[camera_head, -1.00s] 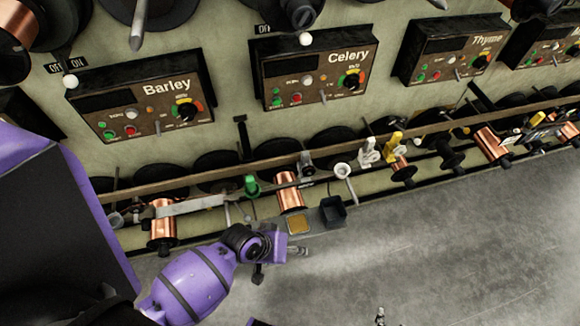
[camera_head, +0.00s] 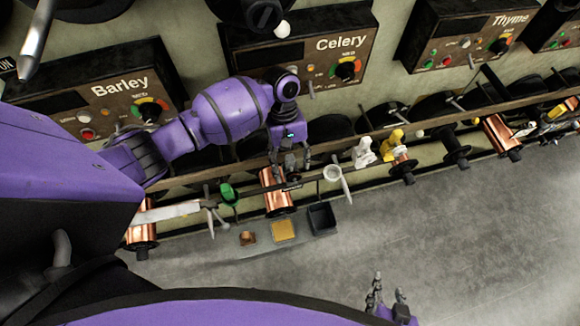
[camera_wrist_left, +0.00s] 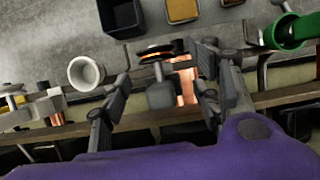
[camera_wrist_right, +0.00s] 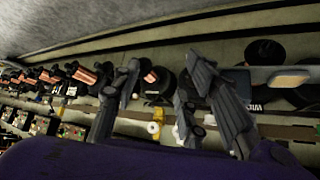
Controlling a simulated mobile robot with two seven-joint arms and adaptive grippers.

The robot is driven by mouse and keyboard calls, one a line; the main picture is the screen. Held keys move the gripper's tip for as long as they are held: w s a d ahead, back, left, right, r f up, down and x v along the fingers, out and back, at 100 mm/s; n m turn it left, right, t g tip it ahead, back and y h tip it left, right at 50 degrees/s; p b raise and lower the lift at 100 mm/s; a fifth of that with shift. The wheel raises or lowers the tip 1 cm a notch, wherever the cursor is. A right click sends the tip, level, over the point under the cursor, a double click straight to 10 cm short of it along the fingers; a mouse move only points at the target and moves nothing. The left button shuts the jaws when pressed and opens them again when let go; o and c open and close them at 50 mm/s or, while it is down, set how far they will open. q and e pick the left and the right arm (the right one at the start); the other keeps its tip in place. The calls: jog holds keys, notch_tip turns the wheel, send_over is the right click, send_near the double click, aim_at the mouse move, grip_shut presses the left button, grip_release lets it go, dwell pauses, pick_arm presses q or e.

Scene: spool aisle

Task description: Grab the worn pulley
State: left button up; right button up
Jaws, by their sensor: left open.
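The pulley (camera_wrist_left: 160,92), with a dark disc and a grey block-like body, sits between the fingers of my left gripper (camera_wrist_left: 165,72) in the left wrist view. I cannot tell its wear. The fingers are spread to either side of it, with no clear contact. In the head view my left gripper (camera_head: 291,163) is over the rail below the Celery panel and mostly hides the pulley. My right gripper (camera_head: 386,302) is at the bottom of the head view, over the grey floor. Its fingers are apart and empty in the right wrist view (camera_wrist_right: 160,88).
A white funnel-like cup (camera_head: 332,172) is right of the left gripper, a green one (camera_head: 229,193) left. A copper spool (camera_head: 277,198) is just below the gripper. A black bin (camera_head: 321,219) and a yellow tray (camera_head: 283,230) sit in front. The floor at right is clear.

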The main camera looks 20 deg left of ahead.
aim_at(291, 168)
pick_arm(q)
jog(key=x, duration=0.4)
jog(key=shift+w+a+f, duration=0.1)
jog(key=shift+f, duration=0.4)
jog(key=c, duration=1.4)
